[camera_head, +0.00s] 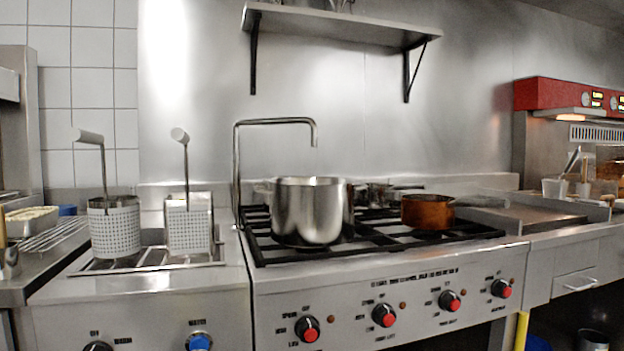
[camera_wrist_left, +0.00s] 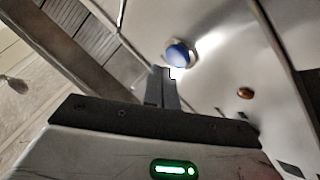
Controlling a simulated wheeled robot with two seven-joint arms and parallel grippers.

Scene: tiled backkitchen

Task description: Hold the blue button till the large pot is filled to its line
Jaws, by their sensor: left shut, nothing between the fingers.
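The blue button (camera_head: 199,342) is on the front panel at the lower left of the head view, partly cut by the bottom edge. In the left wrist view the blue button (camera_wrist_left: 180,54) is just beyond my left gripper (camera_wrist_left: 165,72). My left gripper is shut and empty, with its fingertips close to the button; I cannot tell whether they touch it. The large steel pot (camera_head: 306,215) stands upright on the stove under the spout of a bent steel tap (camera_head: 275,121). No water stream shows. The pot's inside and its line are hidden. My right gripper is not in view.
Two perforated baskets (camera_head: 115,230) with upright handles stand left of the stove. A copper pan (camera_head: 427,211) and a smaller steel pan sit on the grates right of the pot. Red-capped knobs (camera_head: 384,315) line the stove front. A wall shelf (camera_head: 335,25) hangs above.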

